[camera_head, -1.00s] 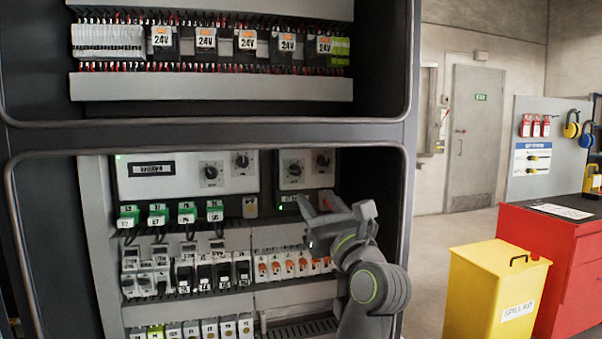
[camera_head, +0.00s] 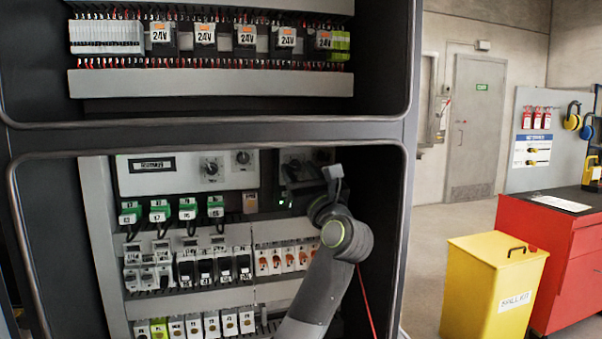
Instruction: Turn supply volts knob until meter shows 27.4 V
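A pale panel in the lower cabinet bay carries a small dark meter display (camera_head: 153,165), too blurred to read. To its right are a large round knob (camera_head: 210,169) and a smaller knob (camera_head: 243,158). Labels are too small to tell which knob is the supply volts one. I cannot tell whether the gripper touches a knob or is open.
Green-topped plugs (camera_head: 159,211) hang below the meter panel, above rows of breakers (camera_head: 205,268). A dark frame bar (camera_head: 210,132) separates the upper bay from the lower. A yellow spill kit bin (camera_head: 493,285) and red cabinet (camera_head: 570,245) stand outside at right.

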